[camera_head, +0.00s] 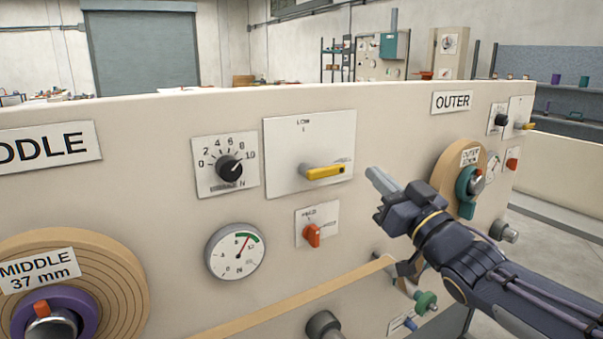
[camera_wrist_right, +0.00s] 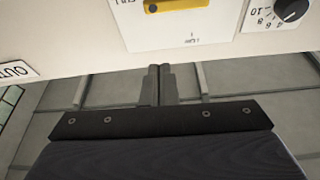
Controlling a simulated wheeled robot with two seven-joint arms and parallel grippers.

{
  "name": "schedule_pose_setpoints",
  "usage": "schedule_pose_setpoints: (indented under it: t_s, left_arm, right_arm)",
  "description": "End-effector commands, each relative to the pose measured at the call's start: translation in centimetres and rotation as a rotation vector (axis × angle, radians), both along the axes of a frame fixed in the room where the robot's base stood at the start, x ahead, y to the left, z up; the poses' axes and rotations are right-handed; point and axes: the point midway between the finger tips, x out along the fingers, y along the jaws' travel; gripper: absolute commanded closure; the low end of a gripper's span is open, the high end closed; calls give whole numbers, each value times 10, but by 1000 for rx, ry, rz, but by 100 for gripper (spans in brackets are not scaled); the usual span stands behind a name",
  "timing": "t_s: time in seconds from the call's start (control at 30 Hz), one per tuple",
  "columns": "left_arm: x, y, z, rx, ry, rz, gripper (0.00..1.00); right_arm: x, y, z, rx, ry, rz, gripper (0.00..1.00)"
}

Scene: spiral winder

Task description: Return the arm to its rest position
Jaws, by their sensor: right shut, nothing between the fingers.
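My right gripper (camera_head: 377,180) is in front of the panel, to the right of the yellow lever's plate, and its arm comes in from the lower right. Its fingers are together and empty; the closed fingers also show in the right wrist view (camera_wrist_right: 160,84). The yellow lever (camera_head: 325,172) lies roughly level on its plate, a little left of the fingertips and apart from them. In the right wrist view the yellow lever (camera_wrist_right: 178,5) shows at the top edge. My left gripper is not in the head view.
The cream panel (camera_head: 130,130) carries a black dial (camera_head: 229,168), a round gauge (camera_head: 235,251), an orange switch (camera_head: 312,234), the middle roll (camera_head: 110,270) and the outer roll (camera_head: 440,175). A tan strip (camera_head: 290,302) runs below my right gripper. Grey knobs stick out low on the panel.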

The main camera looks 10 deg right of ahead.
Motion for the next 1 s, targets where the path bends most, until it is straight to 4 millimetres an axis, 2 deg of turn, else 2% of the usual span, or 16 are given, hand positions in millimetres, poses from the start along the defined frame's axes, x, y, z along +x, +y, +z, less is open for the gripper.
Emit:
schedule_pose_setpoints:
  t_s: [0.07, 0.17, 0.27, 0.33, 0.4, 0.5, 0.6, 0.7, 0.8, 1.0]
  left_arm:
    - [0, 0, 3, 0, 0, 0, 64]
    - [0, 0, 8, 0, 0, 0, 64]
    - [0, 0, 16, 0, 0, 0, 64]
    - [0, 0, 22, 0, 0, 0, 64]
    - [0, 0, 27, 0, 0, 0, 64]
    - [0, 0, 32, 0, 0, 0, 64]
    - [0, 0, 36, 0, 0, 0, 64]
    - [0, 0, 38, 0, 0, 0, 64]
    - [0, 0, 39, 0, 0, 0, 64]
    - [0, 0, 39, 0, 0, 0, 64]
  right_arm:
    - [-4, -6, -5, 5, 40, -35, 100]
    - [-15, -23, -27, 20, 175, -130, 100]
    - [-43, -41, -73, 41, 410, -236, 100]
    - [-75, -45, -115, 55, 611, -278, 100]
    - [-110, -40, -156, 65, 805, -279, 100]
    - [-161, -22, -203, 72, 1042, -230, 100]
    - [-206, 0, -234, 76, 1220, -150, 100]
    - [-238, 18, -252, 73, 1336, -75, 100]
    - [-256, 29, -261, 73, 1399, -26, 100]
    - [-261, 32, -263, 71, 1416, -13, 100]
